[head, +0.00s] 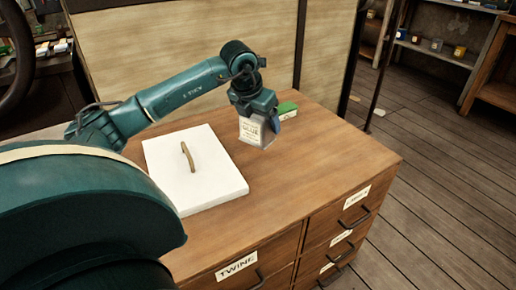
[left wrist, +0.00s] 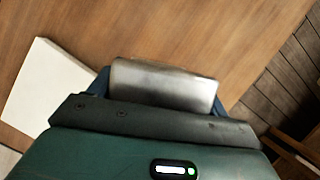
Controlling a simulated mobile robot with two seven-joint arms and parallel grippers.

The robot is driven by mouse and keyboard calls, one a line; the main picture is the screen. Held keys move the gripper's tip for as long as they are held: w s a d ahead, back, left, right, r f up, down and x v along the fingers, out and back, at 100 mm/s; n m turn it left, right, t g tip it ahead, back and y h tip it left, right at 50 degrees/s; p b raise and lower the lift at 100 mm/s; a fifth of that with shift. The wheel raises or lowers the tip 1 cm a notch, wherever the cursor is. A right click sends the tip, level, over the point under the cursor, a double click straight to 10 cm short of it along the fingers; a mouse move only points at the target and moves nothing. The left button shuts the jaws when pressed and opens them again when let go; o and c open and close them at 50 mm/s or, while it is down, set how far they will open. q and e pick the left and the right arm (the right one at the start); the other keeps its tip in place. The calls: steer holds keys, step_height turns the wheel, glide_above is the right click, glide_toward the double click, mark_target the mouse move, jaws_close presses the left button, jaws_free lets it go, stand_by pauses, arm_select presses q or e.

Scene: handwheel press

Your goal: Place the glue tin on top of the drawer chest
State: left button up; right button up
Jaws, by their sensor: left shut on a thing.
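The glue tin (head: 251,132), pale with a "GLUE" label, is held upright in my left gripper (head: 262,118), which is shut on it. The tin is over the back part of the wooden top of the drawer chest (head: 330,165). I cannot tell whether its base touches the wood. In the left wrist view the tin (left wrist: 165,84) shows as a grey metallic block between the fingers, with the chest top (left wrist: 150,30) beyond it. My right gripper is not in view.
A white slab with a brown handle (head: 208,183) lies on the chest top, left of the tin. A small green box (head: 288,109) is just behind the tin to the right. The chest top is clear at the right and front. Drawers with handles face the front right.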

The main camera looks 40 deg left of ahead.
mark_target(250, 121)
arm_select(q)
step_height(250, 121, down, 7)
steer(key=shift+f+b, duration=0.2)
steer(key=shift+b, duration=0.75)
steer(key=shift+f, duration=0.1)
steer(key=o, duration=1.3)
steer(key=shift+o, duration=0.2)
steer(key=shift+s+r, duration=0.15)
steer(key=shift+r, duration=0.35)
steer(key=p+v, duration=0.3)
steer(key=v, duration=0.8)
steer(key=shift+s, duration=0.15)
